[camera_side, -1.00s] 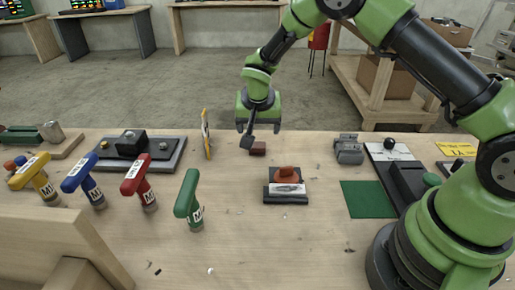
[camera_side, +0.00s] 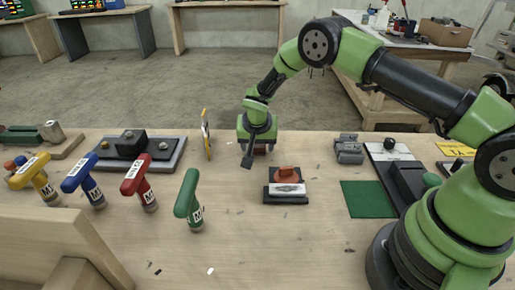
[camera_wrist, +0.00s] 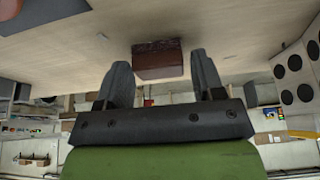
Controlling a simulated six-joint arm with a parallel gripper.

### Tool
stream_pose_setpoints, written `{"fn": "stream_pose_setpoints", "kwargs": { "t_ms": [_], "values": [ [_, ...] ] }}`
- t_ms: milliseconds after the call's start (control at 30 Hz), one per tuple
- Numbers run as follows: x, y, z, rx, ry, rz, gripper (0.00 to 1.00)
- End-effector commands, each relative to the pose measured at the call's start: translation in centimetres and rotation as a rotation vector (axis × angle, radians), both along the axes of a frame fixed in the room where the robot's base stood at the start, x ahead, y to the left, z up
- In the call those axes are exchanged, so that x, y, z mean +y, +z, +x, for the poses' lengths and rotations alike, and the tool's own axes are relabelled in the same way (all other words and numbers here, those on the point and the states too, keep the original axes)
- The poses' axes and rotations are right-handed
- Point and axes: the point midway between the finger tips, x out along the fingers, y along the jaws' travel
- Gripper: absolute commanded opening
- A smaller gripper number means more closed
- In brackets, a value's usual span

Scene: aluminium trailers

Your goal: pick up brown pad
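The brown pad (camera_wrist: 158,60) is a small dark reddish-brown block lying on the wooden table, seen in the wrist view just ahead of my fingers and between their lines. In the side view the brown pad (camera_side: 261,150) is partly hidden by my gripper. My gripper (camera_wrist: 163,75) is open and empty, its two black fingers spread wider than the pad. In the side view my gripper (camera_side: 257,154) is low over the table at the pad. I cannot tell whether a finger touches the pad.
An orange-topped block on a black base (camera_side: 287,187) stands in front of the pad. A thin yellow-edged upright panel (camera_side: 206,135) stands to its left. Several coloured T-handled tools (camera_side: 188,200) stand at left. A green mat (camera_side: 368,199) and a grey metal part (camera_side: 348,150) lie at right.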

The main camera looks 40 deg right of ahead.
Motion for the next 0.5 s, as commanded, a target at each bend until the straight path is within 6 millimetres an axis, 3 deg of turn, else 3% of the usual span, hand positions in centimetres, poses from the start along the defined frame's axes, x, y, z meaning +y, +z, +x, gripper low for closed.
{"fn": "stream_pose_setpoints", "kwargs": {
  "t_ms": [33,133,167,500],
  "values": [
    [0.00,0.01,0.00,0.000,0.000,0.000,0.50],
    [0.01,0.02,-0.01,0.000,0.000,0.000,0.27],
    [0.01,0.03,-0.01,0.000,0.000,0.000,0.25],
    [0.00,0.87,0.05,-0.002,-0.001,0.000,0.24]
  ]
}}
